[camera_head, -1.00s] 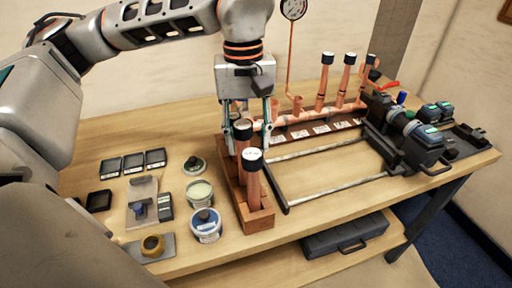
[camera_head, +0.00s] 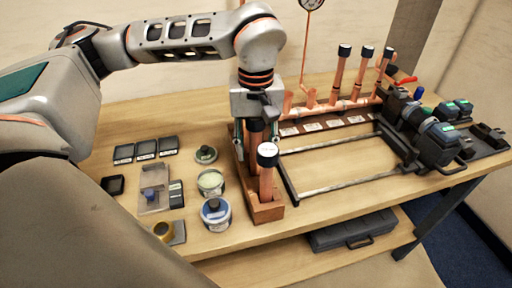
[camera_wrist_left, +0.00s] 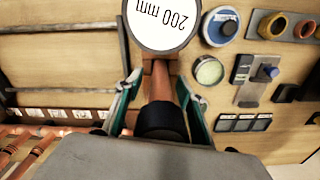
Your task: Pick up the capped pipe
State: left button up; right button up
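Copper pipes with dark caps stand in a wooden rack (camera_head: 264,212) on the bench. The front capped pipe (camera_head: 266,182) has a white-topped cap, which reads "200 mm" in the left wrist view (camera_wrist_left: 162,22). Just behind it is a second capped pipe (camera_head: 255,138), its top hidden by my gripper in the head view. My left gripper (camera_head: 254,148) points down with its fingers on either side of this second pipe. In the left wrist view the fingers (camera_wrist_left: 158,108) are apart, with gaps to the pipe and its dark cap (camera_wrist_left: 161,121). My right gripper is not in view.
A copper manifold (camera_head: 340,104) with upright capped pipes stands at the back. A black-framed fixture with metal rods (camera_head: 335,183) lies right of the rack. Tins, including a blue-lidded one (camera_head: 216,213), and small dark boxes (camera_head: 145,148) are on the left.

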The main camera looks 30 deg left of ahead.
pick_arm(q)
grip_shut()
jog(key=shift+r, duration=0.15)
